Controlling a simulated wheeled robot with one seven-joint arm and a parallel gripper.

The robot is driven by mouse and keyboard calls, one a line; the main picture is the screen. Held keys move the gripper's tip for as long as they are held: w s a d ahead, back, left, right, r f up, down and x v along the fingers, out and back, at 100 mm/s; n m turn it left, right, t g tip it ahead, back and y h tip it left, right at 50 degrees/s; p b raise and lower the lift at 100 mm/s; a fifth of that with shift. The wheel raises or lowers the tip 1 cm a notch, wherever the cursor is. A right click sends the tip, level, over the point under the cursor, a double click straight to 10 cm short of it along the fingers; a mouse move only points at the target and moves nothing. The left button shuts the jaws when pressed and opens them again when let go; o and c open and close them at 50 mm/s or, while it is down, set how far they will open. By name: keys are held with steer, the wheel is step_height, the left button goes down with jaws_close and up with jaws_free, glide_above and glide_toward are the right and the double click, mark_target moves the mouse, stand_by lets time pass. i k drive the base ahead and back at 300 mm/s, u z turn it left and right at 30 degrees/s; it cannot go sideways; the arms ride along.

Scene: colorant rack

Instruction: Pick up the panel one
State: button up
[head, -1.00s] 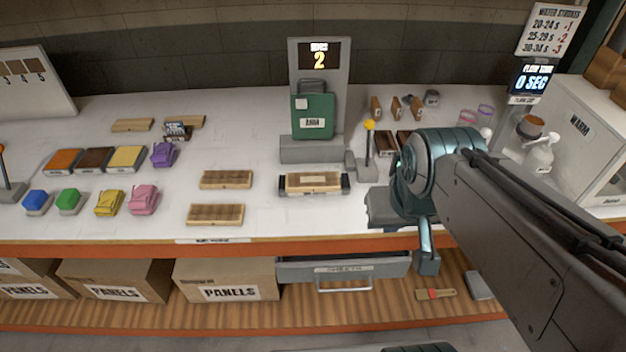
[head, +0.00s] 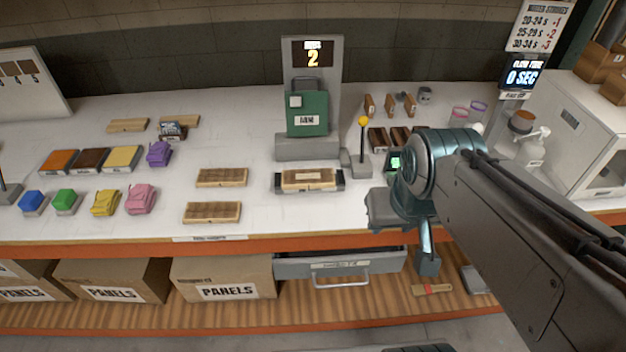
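Several wooden panels lie on the white bench, and I cannot read which is panel one. One panel (head: 222,177) lies left of the centre, and another panel (head: 212,212) lies in front of it. A third panel (head: 308,179) sits in a dark holder (head: 339,181) below the green machine. Two more pale wooden pieces (head: 128,125) lie at the back left. My gripper (head: 428,262) hangs at the bench's front edge, right of these panels and apart from them. Its fingers are largely hidden by the arm, so its opening does not show.
A green press-like machine (head: 307,113) with a yellow-knobbed lever (head: 363,122) stands at the back. Coloured blocks (head: 104,203) fill the left. An open drawer (head: 340,265) juts out below the bench edge. Boxes marked PANELS (head: 222,278) stand on the lower shelf.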

mark_target(314, 177)
steer(key=k, duration=1.2)
steer(key=u, duration=0.5)
steer(key=i, duration=0.35)
steer(key=u, duration=0.85)
steer(key=i, duration=1.3)
steer(key=z, duration=1.05)
steer(key=i, duration=0.35)
steer(key=z, duration=0.35)
